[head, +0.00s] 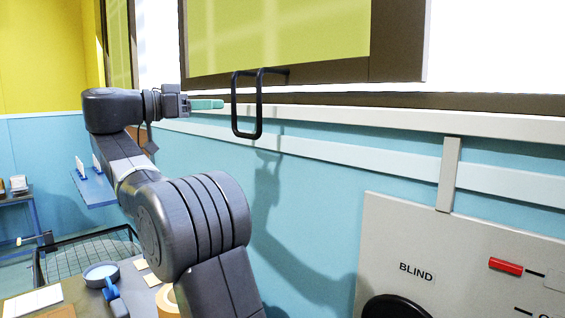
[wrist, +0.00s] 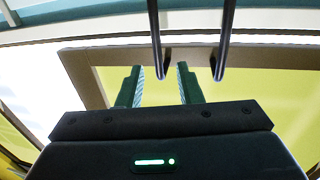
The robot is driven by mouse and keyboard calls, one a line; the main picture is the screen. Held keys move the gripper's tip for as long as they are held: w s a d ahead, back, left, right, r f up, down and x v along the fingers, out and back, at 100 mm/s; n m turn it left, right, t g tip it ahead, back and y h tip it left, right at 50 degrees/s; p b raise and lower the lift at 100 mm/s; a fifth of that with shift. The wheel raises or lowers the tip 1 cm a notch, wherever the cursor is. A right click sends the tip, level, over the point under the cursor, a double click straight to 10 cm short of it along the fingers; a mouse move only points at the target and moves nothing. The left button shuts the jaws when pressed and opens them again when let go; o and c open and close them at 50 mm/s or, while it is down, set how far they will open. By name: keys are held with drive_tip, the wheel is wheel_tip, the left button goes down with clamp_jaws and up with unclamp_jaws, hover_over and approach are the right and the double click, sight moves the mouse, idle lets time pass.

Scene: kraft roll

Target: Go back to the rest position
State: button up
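My gripper (head: 207,104) is at the end of the raised arm, in front of the wall below the window in the head view. In the wrist view its two green fingers (wrist: 160,82) stand apart, with nothing seen held between them. A black loop handle (head: 236,118) is just right of the fingertips in the head view. In the wrist view two dark bars (wrist: 228,35) come down from the top edge, one in line with the finger gap. Whether anything touches the fingers cannot be told.
A grey panel (head: 390,235) marked BLIND, with a red piece (head: 506,266) and a black round part (head: 395,307), is at the lower right. A blue shelf (head: 95,190) juts out at left. Below are a wire basket (head: 85,258), a magnifier (head: 101,272) and a tape roll (head: 166,300).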

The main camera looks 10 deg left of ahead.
drive_tip(key=p+x, duration=0.2)
drive_tip(key=x, duration=1)
drive_tip(key=shift+w+d, duration=0.2)
drive_tip(key=shift+d, duration=0.15)
drive_tip(key=shift+s, duration=0.1)
